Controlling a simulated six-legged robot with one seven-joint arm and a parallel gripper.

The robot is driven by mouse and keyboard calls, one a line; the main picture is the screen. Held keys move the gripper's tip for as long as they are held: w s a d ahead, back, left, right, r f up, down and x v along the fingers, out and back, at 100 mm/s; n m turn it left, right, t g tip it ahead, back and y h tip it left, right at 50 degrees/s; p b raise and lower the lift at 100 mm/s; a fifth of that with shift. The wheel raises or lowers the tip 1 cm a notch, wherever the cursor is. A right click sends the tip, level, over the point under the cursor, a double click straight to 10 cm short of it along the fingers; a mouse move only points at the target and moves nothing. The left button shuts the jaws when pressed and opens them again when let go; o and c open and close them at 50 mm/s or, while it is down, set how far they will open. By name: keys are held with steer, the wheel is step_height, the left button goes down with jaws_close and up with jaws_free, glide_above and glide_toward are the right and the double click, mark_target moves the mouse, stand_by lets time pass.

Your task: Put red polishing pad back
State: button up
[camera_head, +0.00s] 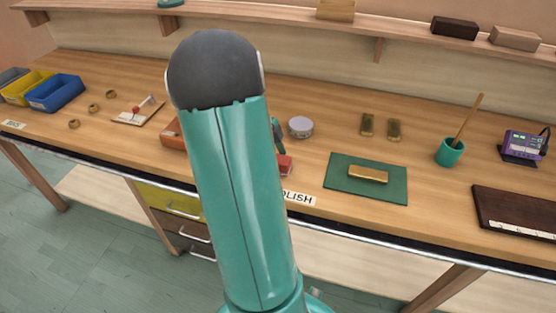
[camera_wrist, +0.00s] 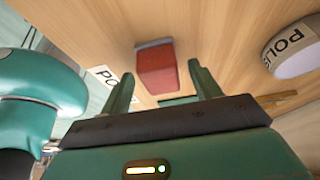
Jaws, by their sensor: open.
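The red polishing pad (camera_wrist: 156,72) is a small red block with a grey edge, lying on the wooden bench. In the head view, the red block (camera_head: 285,165) shows just right of my arm, near the POLISH label (camera_head: 300,198). My gripper (camera_wrist: 160,68) is open in the wrist view, with the pad framed between its two fingers. I see no clear contact, and the gap to the pad is hard to judge. In the head view my arm hides most of the gripper. A round grey tin (camera_head: 300,127) stands behind the pad; its POLISH lettering shows in the wrist view (camera_wrist: 292,52).
An orange-red object (camera_head: 173,135) is partly hidden left of my arm. A green mat (camera_head: 340,178) with a brass bar (camera_head: 368,174) lies to the right. Further right stand a teal cup (camera_head: 450,152) and a purple device (camera_head: 522,145). Bins (camera_head: 57,93) stand far left.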

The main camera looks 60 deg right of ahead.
steer(key=v, duration=1)
steer(key=shift+r, duration=0.35)
steer(key=shift+w+a, duration=0.1)
steer(key=w+a+r+n+t, duration=0.35)
steer(key=a+n, duration=0.45)
steer(key=a, duration=0.3)
steer(key=w+a+r+n+t, duration=0.2)
steer(key=w+a+r+n, duration=0.2)
steer(key=a+n, duration=0.6)
steer(key=s+a+n+t, duration=0.2)
steer(key=a+n, duration=0.6)
steer(key=a, duration=0.2)
steer(key=s+a+n+t, duration=0.2)
steer(key=s+a+n, duration=0.1)
steer(key=a+n, duration=0.5)
steer(key=a, duration=0.2)
steer(key=shift+s+a+r+t+y, duration=0.3)
steer(key=shift+a+t, duration=0.05)
steer(key=shift+a, duration=0.05)
